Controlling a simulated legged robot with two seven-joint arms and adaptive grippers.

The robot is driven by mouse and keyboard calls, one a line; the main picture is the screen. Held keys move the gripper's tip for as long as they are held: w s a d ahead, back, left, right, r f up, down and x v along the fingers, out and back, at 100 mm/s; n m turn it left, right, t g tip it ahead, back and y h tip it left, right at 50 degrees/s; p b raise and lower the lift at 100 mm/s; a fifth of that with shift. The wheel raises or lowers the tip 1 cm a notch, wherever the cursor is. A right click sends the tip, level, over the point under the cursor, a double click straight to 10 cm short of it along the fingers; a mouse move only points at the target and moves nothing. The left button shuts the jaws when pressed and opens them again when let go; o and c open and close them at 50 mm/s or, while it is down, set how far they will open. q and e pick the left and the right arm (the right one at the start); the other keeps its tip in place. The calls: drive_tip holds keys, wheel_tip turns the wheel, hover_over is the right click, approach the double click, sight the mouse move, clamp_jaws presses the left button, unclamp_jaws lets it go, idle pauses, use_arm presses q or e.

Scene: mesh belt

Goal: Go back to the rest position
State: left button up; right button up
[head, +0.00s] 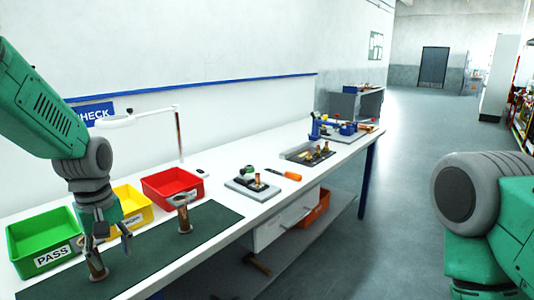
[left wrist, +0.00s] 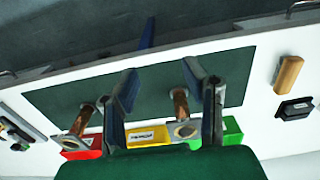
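My left gripper (head: 110,240) hangs over the dark green mat (head: 212,228) with its fingers spread. In the left wrist view the open fingers (left wrist: 168,92) stand well apart. A copper-coloured part with a grey flange (head: 95,262) stands on the mat right by the left gripper, partly covered by it. In the left wrist view this part (left wrist: 181,106) shows between the fingers, closer to the right-hand one, with no clear grip on it. A second similar part (head: 184,214) stands on the mat further right. My right arm shows at the right edge; its gripper is out of view.
Behind the mat stand a green bin (head: 40,243) marked PASS, a yellow bin (head: 134,203) and a red bin (head: 172,184). A lamp (head: 140,116) reaches over them. Further along the white bench lie an orange-handled tool (head: 287,175) and fixtures. The floor at right is clear.

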use_arm(q)
drive_tip(key=s+f+m+b, duration=0.2)
drive_tip(key=s+f, duration=0.3)
drive_tip(key=f, duration=0.6)
drive_tip(key=s+f+m+b, duration=0.25)
drive_tip(key=s+f, duration=0.25)
drive_tip(key=f, duration=0.7)
drive_tip(key=s+d+f+m+b, duration=0.1)
drive_tip(key=s+f+m+b, duration=0.1)
drive_tip(key=s+f, duration=0.5)
drive_tip(key=s+d+f+m+b, duration=0.2)
drive_tip(key=s+f, duration=0.5)
drive_tip(key=s, duration=0.6)
drive_tip(key=shift+s+f+m+t+b, duration=0.15)
drive_tip(key=shift+f+m+t+b, duration=0.2)
drive_tip(key=shift+m+b, duration=0.5)
use_arm(e)
wheel_tip(320, 180, down, 10)
drive_tip(key=shift+a, duration=0.1)
